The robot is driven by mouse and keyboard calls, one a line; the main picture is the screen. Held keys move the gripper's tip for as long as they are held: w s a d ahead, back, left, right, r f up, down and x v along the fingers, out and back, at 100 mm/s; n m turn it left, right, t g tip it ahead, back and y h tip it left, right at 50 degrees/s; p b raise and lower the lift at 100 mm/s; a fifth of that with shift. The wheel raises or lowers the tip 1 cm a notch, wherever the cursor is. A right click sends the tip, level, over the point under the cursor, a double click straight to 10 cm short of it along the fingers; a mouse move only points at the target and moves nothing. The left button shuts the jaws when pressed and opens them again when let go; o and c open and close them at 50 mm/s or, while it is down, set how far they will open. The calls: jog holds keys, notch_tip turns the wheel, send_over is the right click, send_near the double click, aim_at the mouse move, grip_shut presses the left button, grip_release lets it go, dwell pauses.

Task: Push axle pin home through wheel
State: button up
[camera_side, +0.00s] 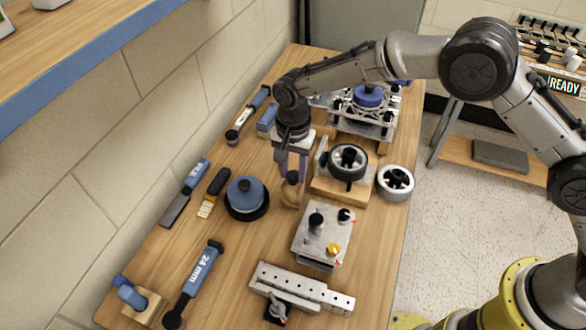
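A black wheel with a pale spoked hub (348,161) stands in a grey bracket on a wooden block (330,189), right of the middle of the side view. A second, paler wheel (395,182) lies to its right. My gripper (292,175) points down just left of the bracket. Its two purplish fingers are apart, with a small dark knob on a round wooden piece (291,194) between or just below their tips. I cannot tell whether the fingers touch it. I cannot make out the axle pin for certain; the wheel's centre is too small to read.
A blue-topped round part (246,197) sits left of my gripper. A grey control box (322,235) and a drilled metal bar (301,287) lie nearer. Hand tools (195,283) line the left side. A metal frame fixture (366,110) stands behind. A wall bounds the left.

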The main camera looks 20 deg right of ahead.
jog(key=c, duration=0.4)
jog(key=shift+r, duration=4.9)
jog(key=shift+r, duration=0.1)
notch_tip(320, 180, up, 3)
jog(key=shift+f, duration=0.1)
jog(key=d+r, duration=0.4)
jog(key=d, duration=1.2)
jog(key=shift+w+a+f, duration=0.1)
jog(key=shift+w+f, duration=0.1)
jog(key=shift+f, duration=1.35)
jog(key=shift+w+a+f, duration=0.1)
jog(key=shift+w+f, duration=0.05)
jog(key=shift+f, duration=1.4)
